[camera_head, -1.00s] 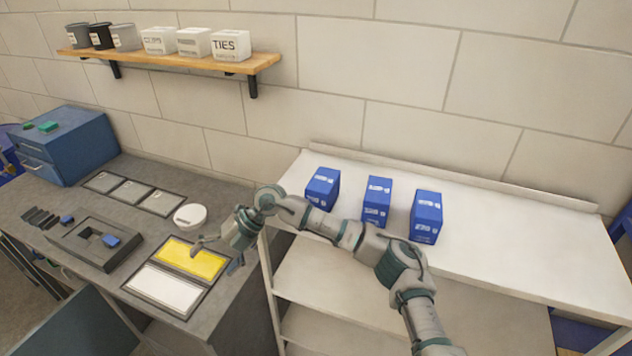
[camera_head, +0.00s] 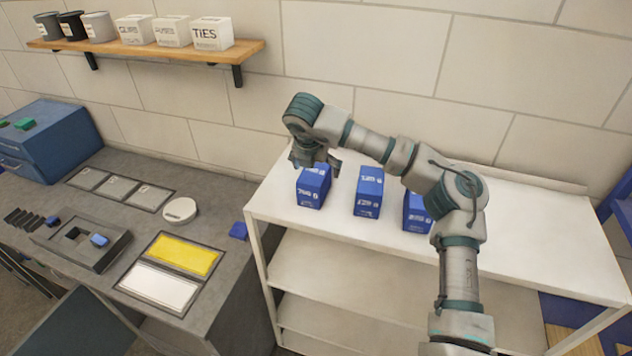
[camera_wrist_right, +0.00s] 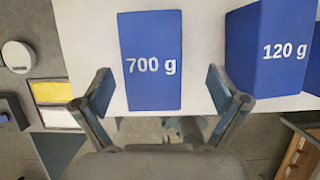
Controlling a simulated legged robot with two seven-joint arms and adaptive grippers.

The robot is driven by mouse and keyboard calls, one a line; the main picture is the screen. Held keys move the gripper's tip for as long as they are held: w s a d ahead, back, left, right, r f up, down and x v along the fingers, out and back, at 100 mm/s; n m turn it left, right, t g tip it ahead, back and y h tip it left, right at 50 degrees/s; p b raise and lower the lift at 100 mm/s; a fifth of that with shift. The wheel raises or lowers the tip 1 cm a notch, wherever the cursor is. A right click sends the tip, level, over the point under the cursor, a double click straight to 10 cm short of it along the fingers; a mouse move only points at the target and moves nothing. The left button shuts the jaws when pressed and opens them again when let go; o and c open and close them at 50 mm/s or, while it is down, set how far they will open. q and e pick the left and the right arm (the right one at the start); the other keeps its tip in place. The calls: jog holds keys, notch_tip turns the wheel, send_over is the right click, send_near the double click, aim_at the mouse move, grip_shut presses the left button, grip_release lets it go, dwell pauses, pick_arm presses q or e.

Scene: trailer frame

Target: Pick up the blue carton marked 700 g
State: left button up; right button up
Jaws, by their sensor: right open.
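The blue carton marked 700 g (camera_wrist_right: 150,40) stands upright on the white shelf top, seen from above in the right wrist view. In the head view it is the leftmost of three blue cartons (camera_head: 314,186), its top partly hidden by my gripper. My right gripper (camera_head: 317,161) points down over that carton. In the right wrist view my right gripper (camera_wrist_right: 158,92) is open and empty, with the carton's lower part between its two fingers in the picture. Whether the fingers reach down beside it I cannot tell. My left gripper is not in view.
A blue carton marked 120 g (camera_wrist_right: 275,50) stands close to the right; in the head view it is the middle carton (camera_head: 368,192). A third carton (camera_head: 415,212) is partly hidden by my arm. The shelf top (camera_head: 560,235) is clear at the right. A wooden wall shelf (camera_head: 150,46) hangs at upper left.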

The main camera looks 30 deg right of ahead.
jog(key=shift+x, duration=1.05)
jog(key=shift+f, duration=0.2)
jog(key=f, duration=0.2)
jog(key=w+f+p, duration=0.1)
jog(key=f, duration=0.1)
jog(key=shift+w+a, duration=0.15)
jog(key=shift+w, duration=0.1)
jog(key=shift+f, duration=0.2)
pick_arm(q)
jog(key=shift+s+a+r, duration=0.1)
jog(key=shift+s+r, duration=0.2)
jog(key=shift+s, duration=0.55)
pick_arm(e)
jog(key=shift+d+f, duration=0.2)
jog(key=shift+d, duration=0.4)
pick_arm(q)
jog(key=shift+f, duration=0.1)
pick_arm(e)
jog(key=shift+a, duration=0.1)
